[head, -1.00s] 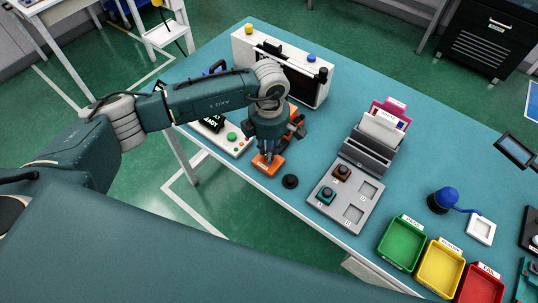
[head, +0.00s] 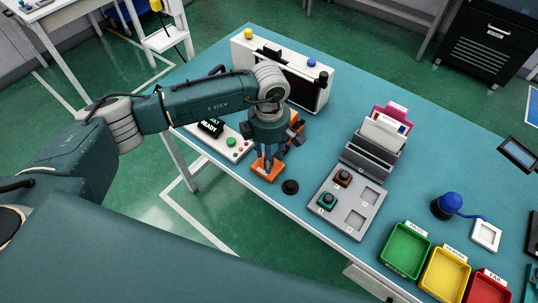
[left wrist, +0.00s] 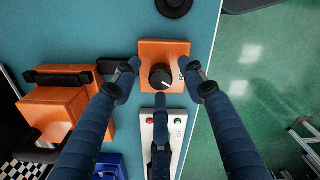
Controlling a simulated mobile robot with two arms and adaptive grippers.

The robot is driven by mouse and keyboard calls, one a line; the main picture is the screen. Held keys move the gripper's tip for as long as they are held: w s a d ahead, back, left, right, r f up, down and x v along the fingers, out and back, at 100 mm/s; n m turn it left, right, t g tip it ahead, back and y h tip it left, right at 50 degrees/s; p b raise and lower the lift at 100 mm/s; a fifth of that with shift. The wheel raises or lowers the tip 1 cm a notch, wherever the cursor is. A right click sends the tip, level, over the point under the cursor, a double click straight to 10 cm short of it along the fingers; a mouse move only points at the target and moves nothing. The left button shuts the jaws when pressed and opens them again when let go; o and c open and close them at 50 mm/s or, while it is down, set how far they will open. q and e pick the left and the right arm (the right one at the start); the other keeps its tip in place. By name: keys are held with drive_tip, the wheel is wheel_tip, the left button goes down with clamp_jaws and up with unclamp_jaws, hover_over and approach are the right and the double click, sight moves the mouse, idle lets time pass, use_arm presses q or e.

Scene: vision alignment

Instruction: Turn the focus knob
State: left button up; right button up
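The focus knob (left wrist: 161,78) is a round black knob with a white pointer line, on a small orange base (left wrist: 165,50). In the head view the orange base (head: 262,174) sits near the table's front edge, and the knob is hidden by the fingers. My left gripper (head: 268,158) points down over it. In the left wrist view the left gripper's (left wrist: 160,82) blue fingers are spread around the knob, with gaps visible at its left and right. Whether the lower finger touches it is unclear. My right gripper is not in view.
A black disc (head: 290,187) lies right of the base. A control panel (head: 243,150) with buttons is to its left, an orange block (left wrist: 62,105) behind. A grey tray (head: 345,212) and coloured bins (head: 405,250) stand to the right. The table edge is close.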

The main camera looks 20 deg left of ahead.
use_arm(q)
wheel_tip(320, 180, up, 12)
idle(0.6)
idle(0.4)
